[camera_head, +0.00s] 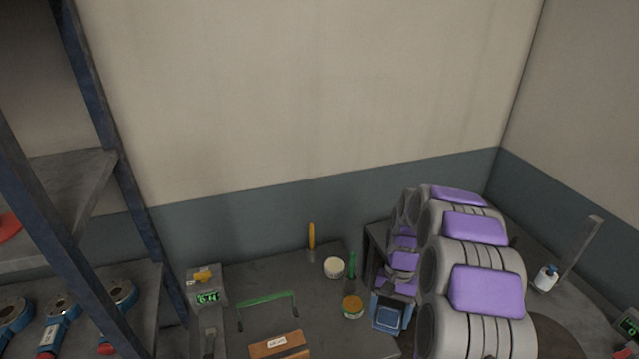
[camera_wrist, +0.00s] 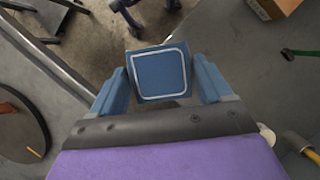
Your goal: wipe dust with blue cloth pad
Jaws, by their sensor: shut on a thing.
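My gripper (camera_head: 390,303) is shut on the blue cloth pad (camera_head: 388,318), a square blue block with a pale outline on its face. In the wrist view the pad (camera_wrist: 160,73) sits between the two blue fingers of my gripper (camera_wrist: 160,88). The pad is held in the air near the right edge of the grey bench (camera_head: 245,325); its exact height I cannot tell. No dust patch is clearly visible. My purple-padded arm hides part of the right side.
The bench carries a brown box (camera_head: 278,345), a green-handled tool (camera_head: 267,298), an orange-topped jar (camera_head: 353,307), a white tub (camera_head: 334,268) and a green-display device (camera_head: 206,285). A spray bottle (camera_head: 546,279) stands on the right surface. A shelf rack (camera_head: 75,200) is at left.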

